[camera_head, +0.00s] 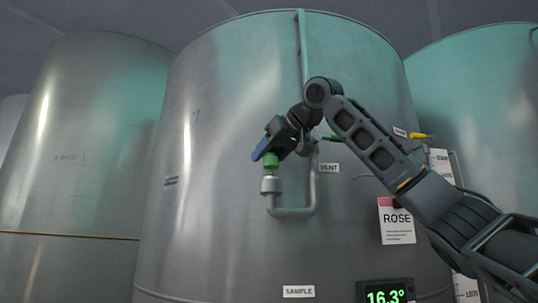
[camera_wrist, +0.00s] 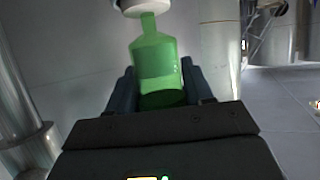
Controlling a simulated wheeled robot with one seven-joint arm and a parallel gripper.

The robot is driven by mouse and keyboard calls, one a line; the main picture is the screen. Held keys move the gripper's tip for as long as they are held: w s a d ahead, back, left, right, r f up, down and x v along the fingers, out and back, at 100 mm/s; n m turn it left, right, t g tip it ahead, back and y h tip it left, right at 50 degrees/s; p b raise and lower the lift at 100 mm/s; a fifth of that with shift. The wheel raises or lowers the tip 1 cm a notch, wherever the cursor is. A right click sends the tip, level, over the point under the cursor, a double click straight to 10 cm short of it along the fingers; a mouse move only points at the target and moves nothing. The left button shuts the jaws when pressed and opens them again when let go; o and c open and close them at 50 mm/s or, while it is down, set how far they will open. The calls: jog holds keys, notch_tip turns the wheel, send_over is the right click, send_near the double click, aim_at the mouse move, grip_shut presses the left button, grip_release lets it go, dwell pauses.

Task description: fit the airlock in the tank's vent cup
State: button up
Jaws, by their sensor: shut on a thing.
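The green airlock (camera_head: 271,160) is held upright, stem down, by my gripper (camera_head: 268,149), directly above the tank's vent cup (camera_head: 270,185). The pale grey cup tops the short upturned end of the vent pipe (camera_head: 293,212). In the wrist view, the translucent green airlock (camera_wrist: 155,65) sits between the two dark fingers of my gripper (camera_wrist: 159,82), which are shut on it. Its narrow stem meets the edge of the whitish cup (camera_wrist: 130,7) at the top of that view. I cannot tell whether the stem tip is inside the cup or just at its rim.
The large steel tank (camera_head: 225,130) stands close behind the cup. A VENT label (camera_head: 329,168), a SAMPLE label (camera_head: 298,291), a ROSE card (camera_head: 396,221) and a green temperature display (camera_head: 385,293) are on or near its front. A yellow-handled valve (camera_head: 420,136) is to the right.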

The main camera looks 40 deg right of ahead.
jog(key=shift+f, duration=0.1)
jog(key=o, duration=1.3)
jog(key=shift+o, duration=0.2)
jog(key=b+v, duration=0.3)
jog(key=v, duration=0.9)
